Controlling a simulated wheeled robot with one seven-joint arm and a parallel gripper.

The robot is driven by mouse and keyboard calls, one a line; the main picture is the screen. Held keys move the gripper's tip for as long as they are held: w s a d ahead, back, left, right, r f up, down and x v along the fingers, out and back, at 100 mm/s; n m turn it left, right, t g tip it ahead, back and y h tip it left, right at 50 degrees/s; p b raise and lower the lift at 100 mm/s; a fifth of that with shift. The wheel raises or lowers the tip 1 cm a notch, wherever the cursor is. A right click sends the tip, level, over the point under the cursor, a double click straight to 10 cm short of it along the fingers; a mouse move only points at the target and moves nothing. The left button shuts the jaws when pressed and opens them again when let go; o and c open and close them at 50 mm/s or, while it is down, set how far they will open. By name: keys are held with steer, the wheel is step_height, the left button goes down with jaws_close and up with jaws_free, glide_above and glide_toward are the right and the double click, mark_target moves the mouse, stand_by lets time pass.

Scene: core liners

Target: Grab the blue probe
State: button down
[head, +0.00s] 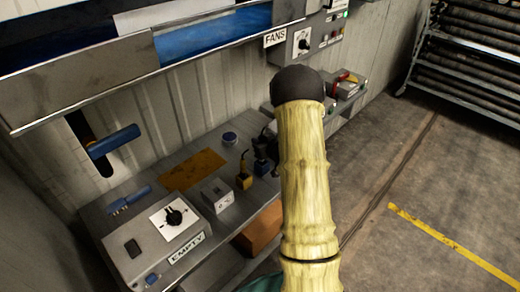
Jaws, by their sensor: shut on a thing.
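The blue probe (261,160) is a small dark blue piece with a black top on the grey bench, just right of a similar yellow probe (244,174). My gripper (269,151) shows only as dark parts at the left edge of my yellow arm, at the blue probe. It is shut on the blue probe. My arm hides most of the gripper and the probe's right side. I cannot tell whether the probe is clear of the bench.
The bench (215,235) also holds a grey switch box (217,195), an orange-brown mat (193,170), a rotary switch (173,217) and a blue brush (130,200). A blue handle (113,142) juts from the wall. A rack of tubes (470,55) stands far right; floor before it is clear.

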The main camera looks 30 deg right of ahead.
step_height(320, 180, up, 5)
steer(key=shift+r, duration=0.15)
